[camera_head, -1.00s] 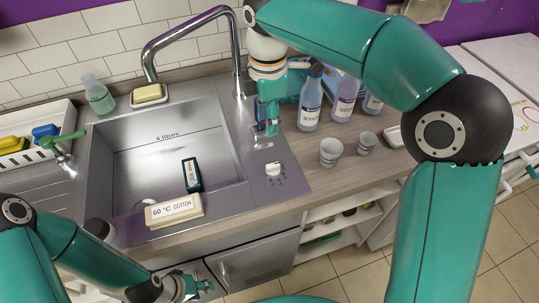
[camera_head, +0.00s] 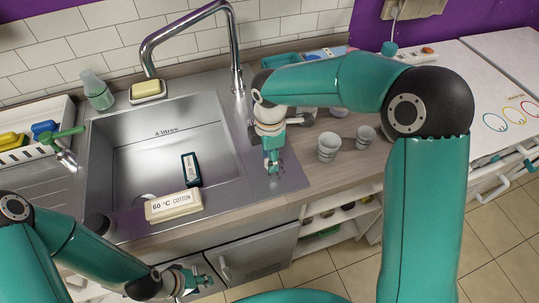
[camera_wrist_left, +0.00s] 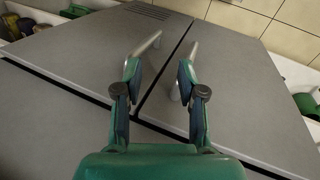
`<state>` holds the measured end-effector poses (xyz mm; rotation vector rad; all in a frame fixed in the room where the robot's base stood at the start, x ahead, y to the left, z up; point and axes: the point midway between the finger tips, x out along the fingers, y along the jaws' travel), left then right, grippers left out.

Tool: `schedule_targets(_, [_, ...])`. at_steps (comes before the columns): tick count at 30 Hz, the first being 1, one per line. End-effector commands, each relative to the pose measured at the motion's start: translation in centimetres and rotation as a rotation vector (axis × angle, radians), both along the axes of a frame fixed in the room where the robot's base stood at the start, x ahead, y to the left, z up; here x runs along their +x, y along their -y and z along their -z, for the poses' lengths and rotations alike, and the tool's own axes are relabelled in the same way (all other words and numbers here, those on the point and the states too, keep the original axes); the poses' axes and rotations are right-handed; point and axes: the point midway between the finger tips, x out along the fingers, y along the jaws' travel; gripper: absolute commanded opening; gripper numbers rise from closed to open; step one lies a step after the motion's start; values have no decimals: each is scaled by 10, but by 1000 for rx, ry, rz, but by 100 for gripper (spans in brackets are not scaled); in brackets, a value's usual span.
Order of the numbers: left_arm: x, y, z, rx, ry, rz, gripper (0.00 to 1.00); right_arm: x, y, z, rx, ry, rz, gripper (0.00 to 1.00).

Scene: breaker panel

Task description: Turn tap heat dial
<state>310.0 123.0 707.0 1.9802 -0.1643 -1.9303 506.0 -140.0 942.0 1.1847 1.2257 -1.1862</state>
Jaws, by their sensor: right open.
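My right gripper (camera_head: 272,167) is open and points down at the steel counter strip right of the sink (camera_head: 135,165). It covers the spot where the white heat dial stood in the earlier head view, so the dial is hidden now. I cannot tell whether the fingers touch it. The curved chrome tap (camera_head: 190,30) stands behind the sink. My left gripper (camera_head: 200,280) is low in front of the cupboards. In the left wrist view its two fingers (camera_wrist_left: 158,75) are apart with nothing between them, facing the grey cupboard doors (camera_wrist_left: 90,60).
A white block labelled 60 °C cotton (camera_head: 173,206) lies on the sink's front edge, a dark green block (camera_head: 191,170) behind it. Two cups (camera_head: 328,146) stand right of my right gripper. A yellow sponge (camera_head: 147,89) and a bottle (camera_head: 97,92) are behind the sink.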

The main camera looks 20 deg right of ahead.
Motion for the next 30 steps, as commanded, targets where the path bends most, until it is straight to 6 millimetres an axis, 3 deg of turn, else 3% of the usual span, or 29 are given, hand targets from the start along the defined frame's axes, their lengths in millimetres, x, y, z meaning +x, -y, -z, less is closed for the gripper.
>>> schedule_targets(7, [0, 0, 0, 0, 0, 0, 40, 0, 0, 1, 0, 1, 0, 42])
schedule_targets(15, [0, 0, 0, 0, 0, 0, 40, 0, 0, 0, 0, 1, 0, 0])
schedule_targets(30, [0, 0, 4, 0, 0, 0, 40, 1, 0, 1, 0, 3, 72, 0])
